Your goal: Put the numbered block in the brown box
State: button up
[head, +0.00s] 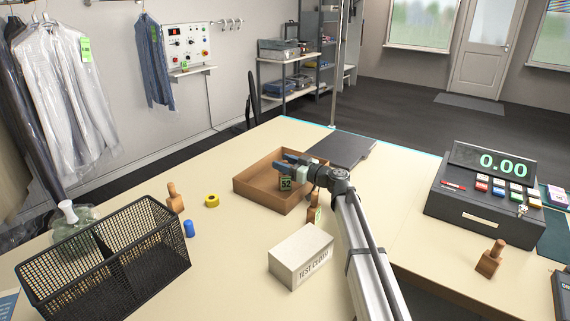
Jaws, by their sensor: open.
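The brown box (258,194) is a shallow open tray on the counter, near the middle of the head view. My gripper (287,163) reaches over its right part, with blue fingertips pointing left, and is open. A small dark block with a green "52" label (286,183) shows just below the fingertips, within the outline of the box. Whether it rests on the box floor or touches a finger I cannot tell. My gripper and arm hide the box's right side.
A white carton (300,256) and a wooden stamp (313,206) stand in front of the box. A black mesh basket (105,265), yellow tape roll (212,201) and blue cap (189,228) are left. A cash register (480,205) stands right; a dark flat plate (343,148) lies behind the box.

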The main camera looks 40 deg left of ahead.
jog(key=shift+r, duration=0.15)
jog(key=d, duration=1.2)
